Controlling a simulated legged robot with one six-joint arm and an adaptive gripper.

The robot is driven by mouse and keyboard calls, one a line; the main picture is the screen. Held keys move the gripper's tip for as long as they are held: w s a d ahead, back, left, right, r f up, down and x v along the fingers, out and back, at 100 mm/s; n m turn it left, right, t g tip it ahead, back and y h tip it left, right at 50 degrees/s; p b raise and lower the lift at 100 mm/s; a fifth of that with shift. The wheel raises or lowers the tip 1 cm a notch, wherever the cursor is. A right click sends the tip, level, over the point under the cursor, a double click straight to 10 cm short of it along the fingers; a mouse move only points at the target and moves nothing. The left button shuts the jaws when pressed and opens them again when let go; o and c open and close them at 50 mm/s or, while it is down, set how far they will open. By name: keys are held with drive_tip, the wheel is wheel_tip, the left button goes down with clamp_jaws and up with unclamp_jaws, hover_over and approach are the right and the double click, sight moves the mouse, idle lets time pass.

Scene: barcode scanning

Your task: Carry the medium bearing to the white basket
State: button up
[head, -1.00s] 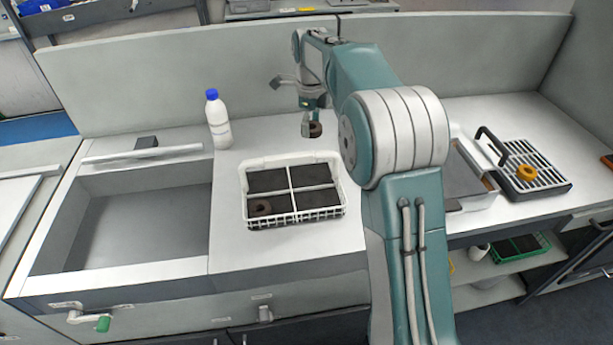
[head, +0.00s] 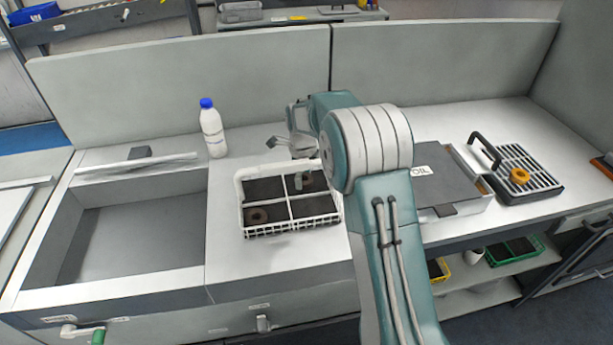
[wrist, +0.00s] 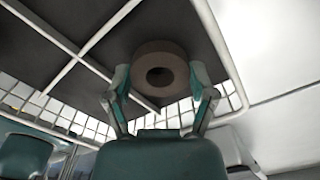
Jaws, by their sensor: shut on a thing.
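The white basket (head: 292,226) stands on the counter and is split by white dividers into dark-floored compartments. My gripper (head: 303,182) is over the back-right compartment. In the wrist view, my gripper (wrist: 160,84) is shut on the medium bearing (wrist: 160,72), a brown ring with a central hole, between its two fingers. Compartment floor and white dividers show behind it. The held bearing is mostly hidden in the head view. Whether it touches the basket floor I cannot tell.
A white bottle with a blue cap (head: 212,130) stands behind the basket to the left. A sunken bin (head: 135,235) is at the left. A dark box marked OIL (head: 440,180) and a black rack (head: 540,170) with an orange ring (head: 519,176) are at the right.

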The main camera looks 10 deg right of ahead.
drive_tip(key=shift+f, duration=0.15)
drive_tip(key=o, duration=1)
drive_tip(key=shift+d, duration=0.15)
drive_tip(key=shift+c, duration=0.2)
